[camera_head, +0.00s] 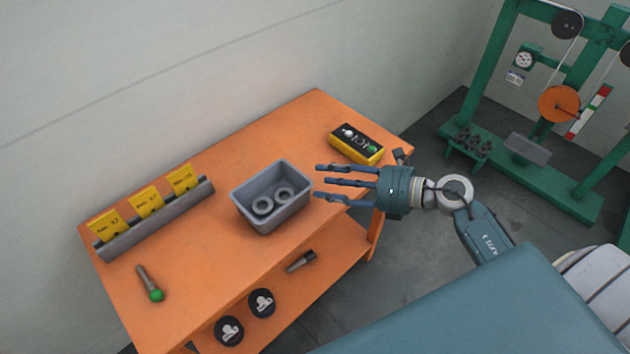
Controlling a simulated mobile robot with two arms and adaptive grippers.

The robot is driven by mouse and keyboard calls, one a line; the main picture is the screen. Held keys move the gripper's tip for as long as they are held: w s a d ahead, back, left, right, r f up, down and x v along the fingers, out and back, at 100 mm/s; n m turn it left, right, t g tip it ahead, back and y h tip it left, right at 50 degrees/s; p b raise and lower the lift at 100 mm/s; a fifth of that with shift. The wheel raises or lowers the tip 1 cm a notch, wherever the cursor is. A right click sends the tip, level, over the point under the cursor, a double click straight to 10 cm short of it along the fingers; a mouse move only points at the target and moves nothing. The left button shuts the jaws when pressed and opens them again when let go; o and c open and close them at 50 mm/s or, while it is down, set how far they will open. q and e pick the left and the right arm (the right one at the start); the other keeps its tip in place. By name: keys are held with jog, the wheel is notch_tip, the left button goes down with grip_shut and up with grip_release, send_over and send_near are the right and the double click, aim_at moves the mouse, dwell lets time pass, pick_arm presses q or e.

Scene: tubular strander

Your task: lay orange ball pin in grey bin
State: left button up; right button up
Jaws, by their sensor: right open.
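The grey bin (240,208) stands on the orange table, with two grey rings (263,205) lying inside it. My right gripper (320,182) is open, its fingers pointing left at the bin's right side. From this view I cannot tell whether the fingertips touch the bin; nothing shows between them. A pin with a green ball end (151,285) lies on the table at the front left. I see no pin with an orange ball. My left gripper is not in view.
A yellow control box (356,143) sits at the table's back right. A grey rack (160,223) with yellow labels runs along the back left. Below the table's front edge are two black discs (262,303) and a dark-ended cylinder (301,261). A green machine frame (530,170) stands right.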

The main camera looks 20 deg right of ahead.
jog(key=b+v, duration=0.1)
jog(key=v, duration=0.6)
jog(key=shift+s+d, duration=0.25)
